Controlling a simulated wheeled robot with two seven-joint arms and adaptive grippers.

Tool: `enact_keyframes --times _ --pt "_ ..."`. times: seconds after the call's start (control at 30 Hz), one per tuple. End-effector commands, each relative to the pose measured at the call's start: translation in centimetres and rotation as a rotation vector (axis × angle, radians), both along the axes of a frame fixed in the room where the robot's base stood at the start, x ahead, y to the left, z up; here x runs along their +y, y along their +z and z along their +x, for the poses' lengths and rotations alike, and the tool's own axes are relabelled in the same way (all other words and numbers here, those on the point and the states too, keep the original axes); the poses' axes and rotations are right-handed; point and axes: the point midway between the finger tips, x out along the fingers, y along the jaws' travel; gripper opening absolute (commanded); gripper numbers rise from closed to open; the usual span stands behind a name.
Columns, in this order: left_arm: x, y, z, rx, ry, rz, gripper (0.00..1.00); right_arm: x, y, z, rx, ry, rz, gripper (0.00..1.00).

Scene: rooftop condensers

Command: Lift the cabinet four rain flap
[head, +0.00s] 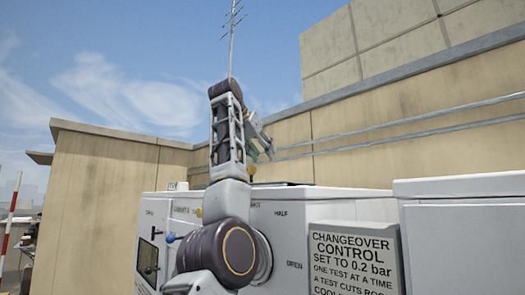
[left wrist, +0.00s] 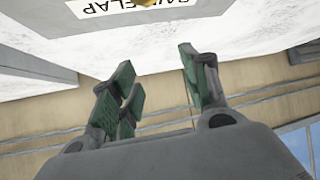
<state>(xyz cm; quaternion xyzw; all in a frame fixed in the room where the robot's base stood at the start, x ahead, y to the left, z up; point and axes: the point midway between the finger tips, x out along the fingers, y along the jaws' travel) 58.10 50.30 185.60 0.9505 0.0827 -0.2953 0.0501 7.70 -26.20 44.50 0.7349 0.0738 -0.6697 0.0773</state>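A white cabinet (head: 375,207) stands in front of me in the head view, with lettering that looks like "CABINET 4" on its front, partly behind my left arm. In the left wrist view, a white panel (left wrist: 225,30) carries a label ending in "FLAP" (left wrist: 95,8), and a small yellow part (left wrist: 146,3) is cut off by the top edge. My left gripper (left wrist: 155,68) is open and empty, its green-padded fingers apart and close to the panel. It also shows above the cabinet top in the head view (head: 265,150), partly hidden by my arm. My right gripper is out of view.
A grey sign (head: 353,258) reading "CHANGEOVER CONTROL SET TO 0.2 bar" is at lower right. Another white cabinet (head: 465,235) stands right of it. A beige wall with pipes (head: 410,130) runs behind. A red-and-white pole (head: 10,225) stands far left.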

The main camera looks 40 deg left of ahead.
Motion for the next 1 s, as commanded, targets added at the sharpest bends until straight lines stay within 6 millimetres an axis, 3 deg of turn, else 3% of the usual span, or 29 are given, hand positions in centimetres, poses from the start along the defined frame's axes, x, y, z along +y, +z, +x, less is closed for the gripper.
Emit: enact_keyframes --times 0.47,1.0 --pt "-0.2 0.3 -0.3 0.0 -0.003 0.001 0.49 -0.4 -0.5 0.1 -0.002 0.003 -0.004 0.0" --pt "-0.8 3.7 -5.0 -0.001 -0.001 0.0 0.49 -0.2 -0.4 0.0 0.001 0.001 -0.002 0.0"
